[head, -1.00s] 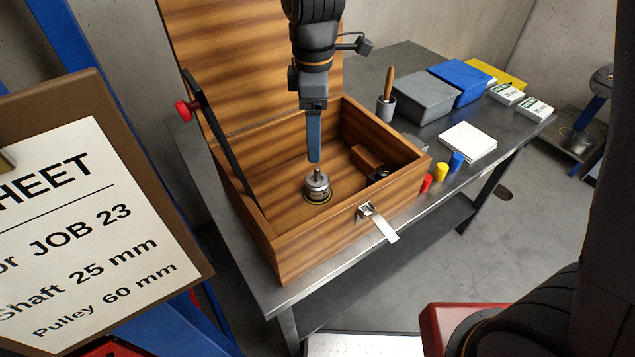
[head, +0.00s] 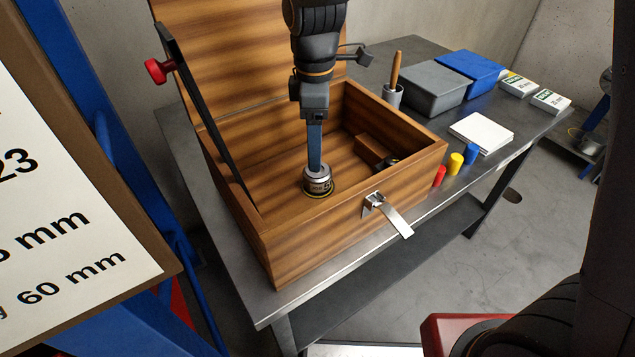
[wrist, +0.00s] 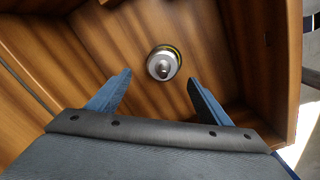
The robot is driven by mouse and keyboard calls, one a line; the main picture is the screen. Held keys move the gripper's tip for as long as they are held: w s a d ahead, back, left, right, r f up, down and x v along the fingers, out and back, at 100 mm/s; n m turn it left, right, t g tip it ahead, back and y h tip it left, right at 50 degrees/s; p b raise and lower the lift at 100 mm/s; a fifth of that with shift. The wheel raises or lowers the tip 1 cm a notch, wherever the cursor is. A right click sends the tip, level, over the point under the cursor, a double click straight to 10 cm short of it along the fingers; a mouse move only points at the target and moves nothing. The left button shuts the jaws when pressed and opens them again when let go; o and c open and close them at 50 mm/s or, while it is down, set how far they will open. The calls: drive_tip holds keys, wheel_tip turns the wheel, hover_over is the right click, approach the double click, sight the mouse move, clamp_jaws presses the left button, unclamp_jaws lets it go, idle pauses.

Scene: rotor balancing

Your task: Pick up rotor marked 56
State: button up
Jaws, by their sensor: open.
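A small metal rotor (head: 318,182) with a shaft and a yellow ring at its base stands upright on the floor of the open wooden box (head: 283,241). Its marking is too small to read. In the wrist view the rotor (wrist: 163,64) shows from above, beyond the fingertips and roughly between their lines. My gripper (head: 315,168) points down into the box and hides the shaft in the head view. In the wrist view my gripper (wrist: 158,82) has its two blue fingers wide apart with nothing between them.
A wooden block (head: 371,149) and a dark item lie at the box's right end. The raised lid (head: 240,50) stands behind, with a black stay (head: 205,115) at left. A latch (head: 390,212) juts from the front. Red, yellow and blue cylinders (head: 456,164) stand right of the box.

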drive_tip(key=shift+s+d+f+p, duration=0.15)
drive_tip(key=shift+f+p, duration=0.45)
drive_tip(key=shift+f, duration=1.5)
drive_tip(key=shift+s+d+f+p, duration=0.1)
drive_tip(key=shift+f+p, duration=0.45)
drive_tip(key=shift+f, duration=1.5)
drive_tip(key=c, duration=1.7)
drive_tip(key=shift+a, duration=0.1)
clamp_jaws()
drive_tip(key=shift+r, duration=0.1)
